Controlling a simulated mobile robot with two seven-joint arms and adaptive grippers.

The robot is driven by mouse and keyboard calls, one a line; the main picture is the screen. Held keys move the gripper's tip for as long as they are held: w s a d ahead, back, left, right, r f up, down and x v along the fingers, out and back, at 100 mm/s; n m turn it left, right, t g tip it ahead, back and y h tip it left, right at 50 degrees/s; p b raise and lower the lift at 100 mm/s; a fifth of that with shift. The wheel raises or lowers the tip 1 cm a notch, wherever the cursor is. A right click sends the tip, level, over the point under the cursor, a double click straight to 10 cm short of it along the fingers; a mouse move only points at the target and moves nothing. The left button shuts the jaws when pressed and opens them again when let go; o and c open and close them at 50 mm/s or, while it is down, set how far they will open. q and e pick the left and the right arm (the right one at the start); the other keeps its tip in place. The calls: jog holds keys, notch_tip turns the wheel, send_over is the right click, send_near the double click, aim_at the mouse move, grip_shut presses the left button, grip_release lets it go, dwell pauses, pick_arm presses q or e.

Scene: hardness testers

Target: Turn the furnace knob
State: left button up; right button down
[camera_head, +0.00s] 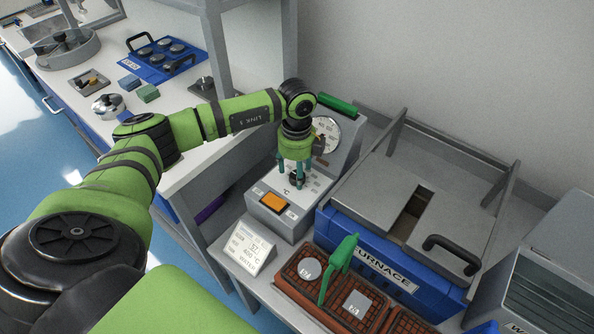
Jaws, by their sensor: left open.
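The furnace controller (285,218) is a grey box with an orange switch (271,202), a round dial (326,135) at its back and a dark knob (297,181) on its sloped top. My left gripper (294,180) points down over this box. It is open, with its green fingers on either side of the knob. The fingers partly hide the knob, and I cannot tell whether they touch it. The blue furnace (345,232) with a grey lid (392,193) stands to the right. My right gripper is not in view.
A white display card (249,250) stands in front of the controller. A brown tray (292,284) with metal pieces and a green-handled tool (341,257) lies before the furnace. A grey post (291,40) rises behind my left arm. A blue rack (165,59) is at the back left.

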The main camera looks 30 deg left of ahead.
pick_arm(q)
jog(key=shift+f, duration=0.5)
jog(key=c, duration=1)
jog(key=shift+c, duration=0.7)
jog(key=m+b, duration=0.1)
jog(key=m, duration=0.5)
jog(key=shift+b, duration=0.35)
jog(key=m, duration=0.2)
jog(key=m+b, duration=0.1)
jog(key=m, duration=0.2)
jog(key=shift+w+r+m+b, duration=0.15)
jog(key=shift+m+b, duration=0.15)
jog(key=shift+r, duration=0.1)
